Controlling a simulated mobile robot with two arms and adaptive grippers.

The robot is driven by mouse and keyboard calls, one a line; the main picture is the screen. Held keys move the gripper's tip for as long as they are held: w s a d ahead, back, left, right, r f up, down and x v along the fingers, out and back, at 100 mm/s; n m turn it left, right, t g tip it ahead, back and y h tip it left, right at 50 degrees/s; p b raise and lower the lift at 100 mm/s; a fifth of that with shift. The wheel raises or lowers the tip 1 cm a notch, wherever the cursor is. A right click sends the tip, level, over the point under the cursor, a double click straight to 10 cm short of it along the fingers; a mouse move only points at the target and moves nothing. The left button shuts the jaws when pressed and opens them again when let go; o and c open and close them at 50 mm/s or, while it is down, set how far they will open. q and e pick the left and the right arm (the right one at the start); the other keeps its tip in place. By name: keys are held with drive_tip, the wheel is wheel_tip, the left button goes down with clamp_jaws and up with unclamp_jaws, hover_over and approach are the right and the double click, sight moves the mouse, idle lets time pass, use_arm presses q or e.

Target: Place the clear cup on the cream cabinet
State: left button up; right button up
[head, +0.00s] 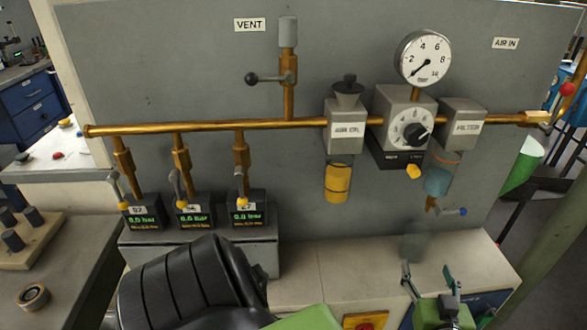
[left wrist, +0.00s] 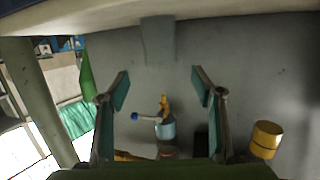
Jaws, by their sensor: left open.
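The clear cup (head: 415,247) shows as a faint grey, see-through shape at the back of the cream cabinet (head: 360,273), in front of the grey panel. It appears to stand upright on the cabinet top. My left gripper (head: 427,271) is open and empty, with its fingertips just in front of the cup in the head view. In the left wrist view, which is turned upside down, the cup (left wrist: 158,42) lies beyond the two spread fingertips (left wrist: 160,76), apart from them. My right gripper is not in view.
A yellow bowl (head: 338,184) hangs to the left. Gauge boxes (head: 193,217) stand further left. The cabinet top left of the cup is clear.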

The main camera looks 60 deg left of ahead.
use_arm(q)
drive_tip(key=w+d+f+m+t+h, duration=0.1)
drive_tip(key=d+f+m+h, duration=0.85)
drive_tip(key=d+f, duration=0.2)
drive_tip(key=s+f+m+g+h, duration=0.1)
drive_tip(key=s+f, duration=0.2)
drive_tip(key=f, duration=0.5)
drive_tip(key=s+f+m+g+h, duration=0.1)
drive_tip(key=s+f, duration=0.2)
drive_tip(key=f, duration=0.4)
drive_tip(key=s+a+f+g, duration=0.2)
drive_tip(key=s+f+g, duration=0.1)
drive_tip(key=s+f, duration=0.75)
drive_tip(key=s+a+f+g, duration=0.1)
drive_tip(key=s+f, duration=0.4)
drive_tip(key=s, duration=0.4)
drive_tip(key=s+a+f+m+g, duration=0.1)
drive_tip(key=s+f, duration=0.4)
drive_tip(key=s, duration=0.5)
drive_tip(key=s+a+f+g, duration=0.2)
drive_tip(key=s+f, duration=0.3)
drive_tip(key=s, duration=0.5)
drive_tip(key=shift+s+a+f+h, duration=0.15)
drive_tip(key=shift+a+f+h, duration=0.1)
drive_tip(key=shift+f+h, duration=0.2)
